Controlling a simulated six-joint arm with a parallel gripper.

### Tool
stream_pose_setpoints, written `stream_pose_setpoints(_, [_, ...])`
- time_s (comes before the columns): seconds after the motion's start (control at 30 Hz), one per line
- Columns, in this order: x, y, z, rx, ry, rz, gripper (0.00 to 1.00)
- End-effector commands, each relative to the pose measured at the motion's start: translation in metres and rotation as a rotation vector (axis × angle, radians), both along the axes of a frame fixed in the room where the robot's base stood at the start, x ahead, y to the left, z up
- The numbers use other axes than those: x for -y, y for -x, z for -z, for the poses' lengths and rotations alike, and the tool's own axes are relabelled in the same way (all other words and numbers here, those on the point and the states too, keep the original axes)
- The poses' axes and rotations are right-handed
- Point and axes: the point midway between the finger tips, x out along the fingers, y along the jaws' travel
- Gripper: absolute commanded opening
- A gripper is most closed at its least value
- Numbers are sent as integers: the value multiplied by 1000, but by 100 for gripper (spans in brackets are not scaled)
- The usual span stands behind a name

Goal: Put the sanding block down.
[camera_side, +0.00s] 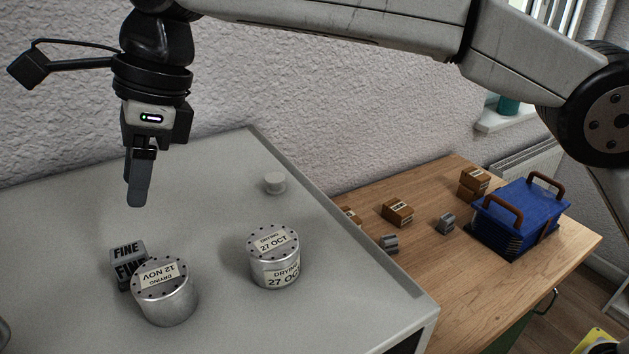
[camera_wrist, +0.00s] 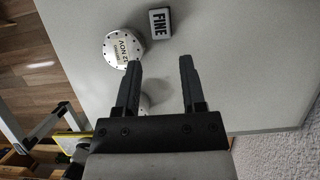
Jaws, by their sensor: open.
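In the wrist view the block (camera_wrist: 160,23) shows a narrow gap to that canister (camera_wrist: 120,48). My gripper (camera_side: 136,200) hangs above the worktop, clear of the block. In the wrist view my gripper (camera_wrist: 160,62) is open, with nothing between its fingertips.
A second canister (camera_side: 275,262) labelled 27 OCT and a small pale cylinder (camera_side: 275,183) stand to the right on the worktop. A wooden table (camera_side: 440,280) beyond holds small boxes (camera_side: 397,212) and a blue case (camera_side: 520,215). The left worktop is mostly clear.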

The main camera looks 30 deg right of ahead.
Motion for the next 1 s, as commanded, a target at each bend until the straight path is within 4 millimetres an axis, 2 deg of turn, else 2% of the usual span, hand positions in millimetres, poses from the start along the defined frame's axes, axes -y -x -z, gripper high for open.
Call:
stream_pose_setpoints(0.1, [4, 0, -11, 1, -1, 0, 52])
stream_pose_setpoints(0.23, [7, 0, -17, 0, 0, 0, 52])
stream_pose_setpoints(0.77, [8, 0, -18, 0, 0, 0, 52])
stream_pose_setpoints(0.83, [8, 0, -18, 0, 0, 0, 74])
stream_pose_setpoints(0.87, [7, 0, -18, 0, 0, 0, 79])
stream_pose_setpoints(1.0, [7, 0, -18, 0, 0, 0, 79])
